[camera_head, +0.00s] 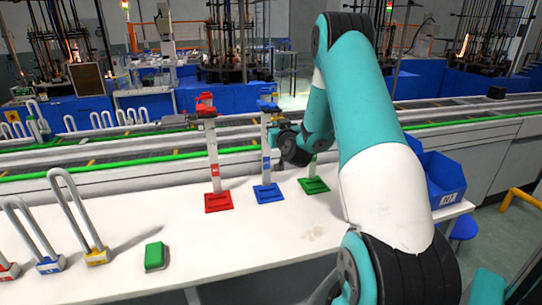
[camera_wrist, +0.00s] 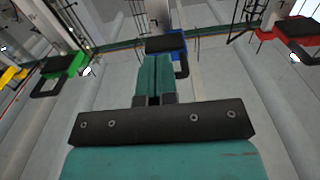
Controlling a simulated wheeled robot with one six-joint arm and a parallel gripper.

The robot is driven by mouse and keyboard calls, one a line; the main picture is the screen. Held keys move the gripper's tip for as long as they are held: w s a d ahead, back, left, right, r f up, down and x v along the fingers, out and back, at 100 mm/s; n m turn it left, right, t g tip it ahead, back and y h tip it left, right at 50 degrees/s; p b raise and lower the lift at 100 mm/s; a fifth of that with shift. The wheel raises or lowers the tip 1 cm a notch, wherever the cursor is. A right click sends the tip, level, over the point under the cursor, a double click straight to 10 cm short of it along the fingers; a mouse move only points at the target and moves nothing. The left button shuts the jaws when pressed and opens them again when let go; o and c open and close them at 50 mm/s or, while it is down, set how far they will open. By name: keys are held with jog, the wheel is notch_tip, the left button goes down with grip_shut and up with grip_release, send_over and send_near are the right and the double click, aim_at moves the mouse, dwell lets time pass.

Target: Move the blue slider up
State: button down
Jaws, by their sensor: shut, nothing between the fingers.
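The blue slider (camera_head: 268,105) is near the top of the white post on the middle stand, which has a blue base (camera_head: 268,194). In the wrist view, the blue slider (camera_wrist: 166,44) is straight ahead, with a dark block and a loop handle. My gripper (camera_head: 274,134) is at the blue post, below the slider. In the wrist view, my gripper's teal fingers (camera_wrist: 154,60) are shut together and empty. Their tips overlap the slider's near edge in the picture; I cannot tell whether they touch it.
The red stand (camera_head: 218,202) is left of the blue one, its red slider (camera_head: 205,104) high. The green stand (camera_head: 314,186) is right, partly behind my arm. White U-shaped tubes (camera_head: 75,212), a green block (camera_head: 154,256) and a blue bin (camera_head: 442,178) are also on the table.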

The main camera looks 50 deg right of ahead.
jog(key=b+v, duration=0.6)
jog(key=b, duration=0.1)
jog(key=shift+s+a, duration=0.15)
dwell(0.5)
